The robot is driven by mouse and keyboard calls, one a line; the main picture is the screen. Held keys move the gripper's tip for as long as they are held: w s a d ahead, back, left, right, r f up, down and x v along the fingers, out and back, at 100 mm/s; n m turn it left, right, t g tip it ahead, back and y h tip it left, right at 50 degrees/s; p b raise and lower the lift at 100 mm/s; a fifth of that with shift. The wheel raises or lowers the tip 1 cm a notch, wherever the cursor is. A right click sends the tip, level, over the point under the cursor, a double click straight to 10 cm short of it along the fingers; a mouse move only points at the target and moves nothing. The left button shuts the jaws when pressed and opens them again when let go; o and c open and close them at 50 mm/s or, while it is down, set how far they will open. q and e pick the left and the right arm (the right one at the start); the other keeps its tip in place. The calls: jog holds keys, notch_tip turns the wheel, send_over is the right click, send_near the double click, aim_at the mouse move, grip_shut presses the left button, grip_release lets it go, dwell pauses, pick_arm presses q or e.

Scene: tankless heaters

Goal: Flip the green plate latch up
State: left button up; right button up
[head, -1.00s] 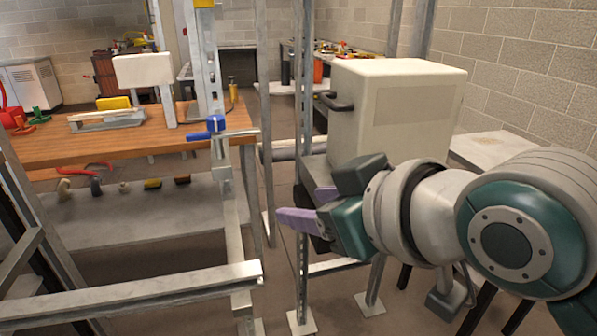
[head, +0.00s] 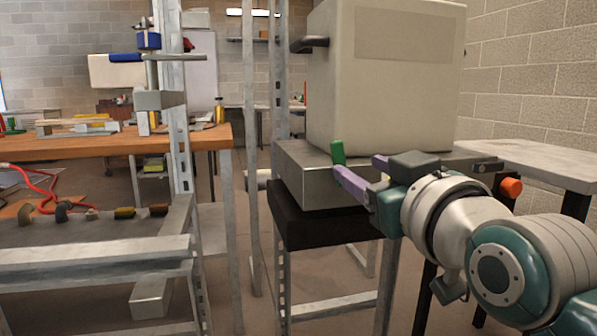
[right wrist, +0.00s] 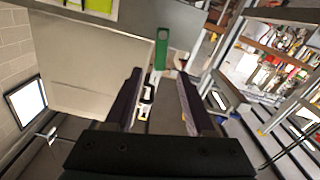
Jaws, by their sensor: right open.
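The green plate latch (head: 338,152) is a small upright plate at the front of the metal base (head: 304,178) under a large cream box (head: 380,85). It also shows in the right wrist view (right wrist: 161,48), just beyond the fingertips and between their lines. My right gripper (head: 361,171) is open with purple fingers. In the head view one fingertip overlaps the lower end of the latch; I cannot tell whether they touch. The open fingers also show in the right wrist view (right wrist: 159,78), with nothing between them. My left gripper is not in view.
The cream box has a dark handle (head: 310,44) on its left side. Metal uprights (head: 260,150) stand left of it. A wooden table (head: 100,143) with tools is further left. An orange knob (head: 511,187) and a pale side table (head: 540,162) are at the right.

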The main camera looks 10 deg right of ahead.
aim_at(340, 156)
jog(key=w+b, duration=0.2)
jog(key=w, duration=0.6)
jog(key=shift+a+b, duration=0.2)
jog(key=shift+b, duration=0.1)
jog(key=shift+w, duration=0.4)
grip_shut()
